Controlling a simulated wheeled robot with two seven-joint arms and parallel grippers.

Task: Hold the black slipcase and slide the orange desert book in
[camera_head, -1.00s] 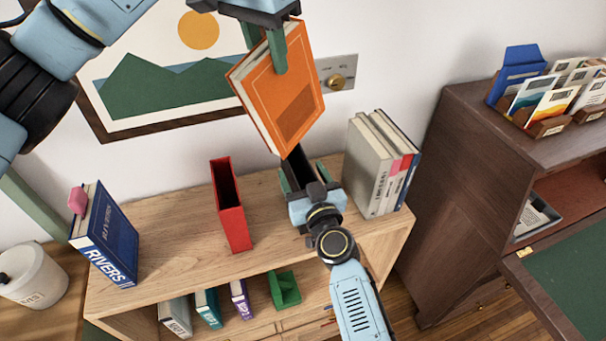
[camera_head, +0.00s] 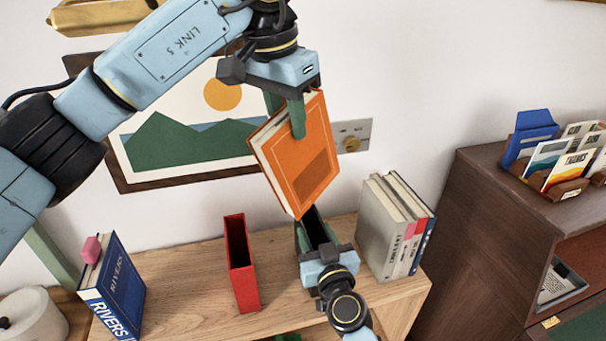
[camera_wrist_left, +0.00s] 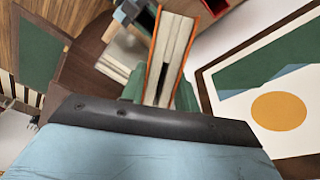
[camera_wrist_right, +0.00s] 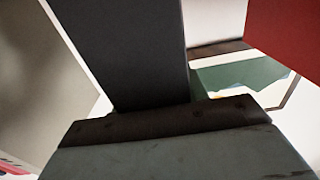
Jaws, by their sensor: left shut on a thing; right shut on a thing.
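My left gripper (camera_head: 288,116) is shut on the orange book (camera_head: 308,165), gripping its upper part. The book hangs tilted, its lowest corner just at or above the open top of the black slipcase (camera_head: 313,229); I cannot tell whether they touch. The left wrist view shows the orange book (camera_wrist_left: 172,55) edge-on between the green fingers. My right gripper (camera_head: 322,247) is shut on the slipcase, which stands open end up over the light wooden shelf and is partly hidden by that gripper. The slipcase's dark side (camera_wrist_right: 125,50) fills much of the right wrist view.
A red slipcase (camera_head: 242,265) stands left of the black one. Several upright books (camera_head: 385,232) stand close on its right. A blue book (camera_head: 118,285) is at the far left of the wooden shelf (camera_head: 190,285). A dark cabinet (camera_head: 480,220) stands right. A framed picture (camera_head: 170,140) hangs behind.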

